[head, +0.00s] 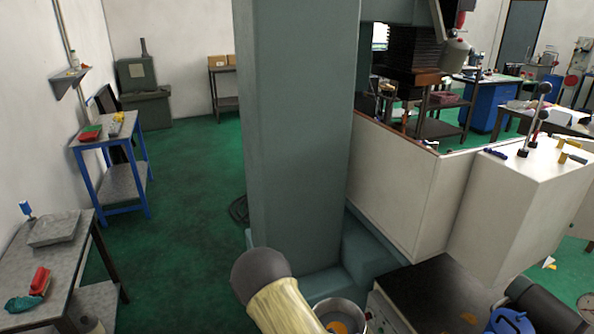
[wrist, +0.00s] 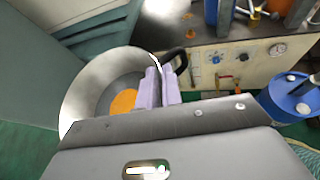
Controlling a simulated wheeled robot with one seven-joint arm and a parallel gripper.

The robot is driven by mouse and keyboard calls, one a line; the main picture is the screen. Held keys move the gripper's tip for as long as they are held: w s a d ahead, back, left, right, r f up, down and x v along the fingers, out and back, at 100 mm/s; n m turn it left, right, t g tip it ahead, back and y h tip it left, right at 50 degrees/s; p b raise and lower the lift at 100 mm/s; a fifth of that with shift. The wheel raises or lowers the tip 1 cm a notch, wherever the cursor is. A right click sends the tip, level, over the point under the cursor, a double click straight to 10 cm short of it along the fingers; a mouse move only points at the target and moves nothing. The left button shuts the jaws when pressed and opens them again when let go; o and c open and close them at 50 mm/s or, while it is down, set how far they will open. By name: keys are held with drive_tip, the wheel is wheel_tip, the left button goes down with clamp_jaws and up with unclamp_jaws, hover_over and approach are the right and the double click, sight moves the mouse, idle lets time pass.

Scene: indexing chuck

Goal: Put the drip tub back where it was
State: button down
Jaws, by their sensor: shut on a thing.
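The drip tub is a round, shiny metal tub (wrist: 85,88) with a dark handle and an orange patch on its inside bottom. My gripper (wrist: 160,90) shows in the wrist view, its two lilac finger pads shut on the tub's rim near the handle. In the head view the tub (head: 349,309) is cut by the bottom edge, beside the foot of the green-grey machine column. The tub's underside is hidden, so I cannot tell whether it touches anything below. My gripper's fingers cannot be made out in the head view.
The tall machine column (head: 295,130) stands close behind the tub. A cabinet with a dark top (head: 435,290) stands right of it; its pale front carries a gauge (wrist: 278,48) and knobs. A blue container (wrist: 292,98) is at right. Green floor (head: 190,190) is open at left.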

drive_tip(key=shift+d, duration=0.15)
drive_tip(key=w+r+n+t+y, duration=0.4)
drive_tip(key=w+r+n+y, duration=0.2)
drive_tip(key=w+r, duration=0.2)
drive_tip(key=shift+r+n+t+y, duration=0.3)
drive_tip(key=shift+r+n+y, duration=0.1)
drive_tip(key=shift+r, duration=0.3)
drive_tip(key=shift+w, duration=0.1)
